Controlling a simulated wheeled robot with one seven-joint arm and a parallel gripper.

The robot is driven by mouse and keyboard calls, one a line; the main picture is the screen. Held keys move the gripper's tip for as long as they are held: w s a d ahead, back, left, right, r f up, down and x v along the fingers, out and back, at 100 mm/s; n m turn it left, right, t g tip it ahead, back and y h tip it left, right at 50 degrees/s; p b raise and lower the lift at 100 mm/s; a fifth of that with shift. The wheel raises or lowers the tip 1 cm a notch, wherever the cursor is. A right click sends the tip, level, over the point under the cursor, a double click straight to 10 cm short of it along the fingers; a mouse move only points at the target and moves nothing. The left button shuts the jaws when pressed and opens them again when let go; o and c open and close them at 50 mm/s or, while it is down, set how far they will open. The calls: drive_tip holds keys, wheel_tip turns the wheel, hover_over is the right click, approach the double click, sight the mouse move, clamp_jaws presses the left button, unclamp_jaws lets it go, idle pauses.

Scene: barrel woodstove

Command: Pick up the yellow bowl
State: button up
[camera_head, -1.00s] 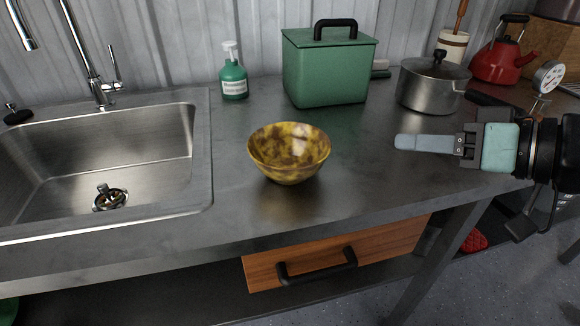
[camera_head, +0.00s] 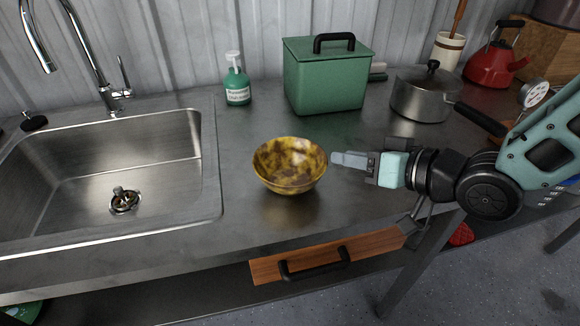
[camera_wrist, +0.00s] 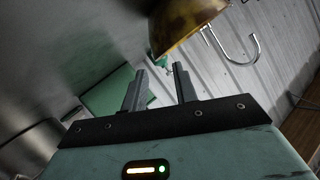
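The yellow bowl (camera_head: 290,172), mottled yellow and brown, stands upright and empty on the steel counter, right of the sink. In the wrist view the bowl (camera_wrist: 185,22) shows at the top, ahead of the fingertips and cut off by the frame edge. My gripper (camera_head: 350,160) is just right of the bowl at about rim height, pointing left at it. In the wrist view my gripper (camera_wrist: 160,75) has its two fingers apart, with nothing held between them. The fingertips look close to the bowl, but I cannot tell whether they touch it.
A steel sink (camera_head: 211,180) lies left of the bowl. A green soap bottle (camera_head: 237,85), green lidded box (camera_head: 326,80), steel pot (camera_head: 418,97) and red kettle (camera_head: 492,68) stand behind. The counter in front of the bowl is clear. A wooden drawer (camera_head: 375,246) is below.

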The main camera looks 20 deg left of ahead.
sight(320, 150)
drive_tip(key=shift+w+p+x, duration=0.2)
drive_tip(key=shift+p+x, duration=0.1)
drive_tip(key=shift+x, duration=1.65)
drive_tip(key=shift+w+p+x, duration=0.15)
drive_tip(key=shift+p+x, duration=0.15)
drive_tip(key=shift+x, duration=1.65)
drive_tip(key=shift+d, duration=0.1)
clamp_jaws()
drive_tip(key=shift+r, duration=0.1)
